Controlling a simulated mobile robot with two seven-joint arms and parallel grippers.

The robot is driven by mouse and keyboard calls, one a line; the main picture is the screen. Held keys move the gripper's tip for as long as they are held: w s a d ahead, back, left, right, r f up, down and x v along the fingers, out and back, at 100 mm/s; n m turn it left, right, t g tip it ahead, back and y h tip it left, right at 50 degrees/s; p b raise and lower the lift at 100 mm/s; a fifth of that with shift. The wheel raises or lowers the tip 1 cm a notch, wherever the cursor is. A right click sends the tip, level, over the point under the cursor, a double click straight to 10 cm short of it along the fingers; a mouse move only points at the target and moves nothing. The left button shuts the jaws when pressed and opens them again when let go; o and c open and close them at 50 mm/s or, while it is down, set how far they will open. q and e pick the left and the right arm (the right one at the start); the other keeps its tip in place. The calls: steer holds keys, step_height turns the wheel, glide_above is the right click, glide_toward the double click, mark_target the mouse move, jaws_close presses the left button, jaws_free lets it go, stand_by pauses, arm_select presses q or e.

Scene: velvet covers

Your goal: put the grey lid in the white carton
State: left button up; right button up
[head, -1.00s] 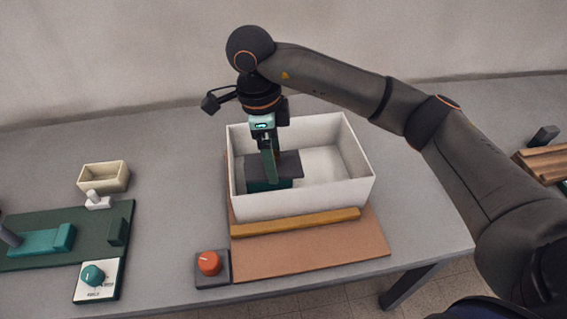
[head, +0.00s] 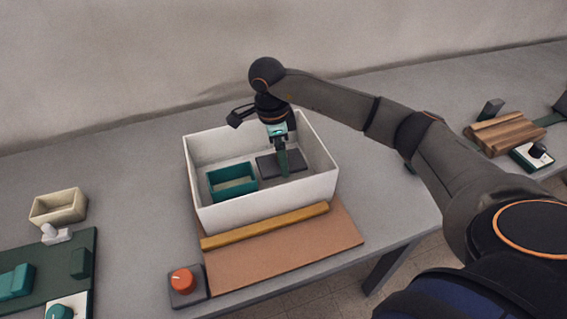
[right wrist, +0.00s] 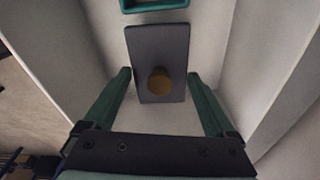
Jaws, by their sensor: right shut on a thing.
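The grey lid (head: 280,165), a dark flat plate with a round brown knob (right wrist: 160,84), is inside the white carton (head: 275,197), right of the teal box. My right gripper (head: 284,170) reaches down into the carton from above. I cannot tell whether the lid touches the carton floor. The teal box (head: 233,189) stands uncovered in the carton's left part. My left gripper is not in view.
The carton stands on a brown mat (head: 290,252) with a yellow bar (head: 265,226) along its front. A red knob on a dark block (head: 184,284) is at front left. A cream bin (head: 58,208) stands farther left. Wooden blocks (head: 503,135) are at right.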

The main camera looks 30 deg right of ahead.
steer(key=f, duration=0.3)
steer(key=shift+d+f, duration=0.15)
steer(key=shift+d, duration=0.25)
steer(key=shift+f, duration=0.3)
steer(key=o, duration=1)
steer(key=shift+f, duration=0.1)
steer(key=shift+w+r, duration=0.1)
steer(key=shift+r, duration=0.2)
steer(key=r, duration=0.4)
steer(key=a+r, duration=0.1)
steer(key=r, duration=0.6)
steer(key=shift+w+a+r, duration=0.2)
steer(key=shift+w+r, duration=0.05)
steer(key=shift+r, duration=0.05)
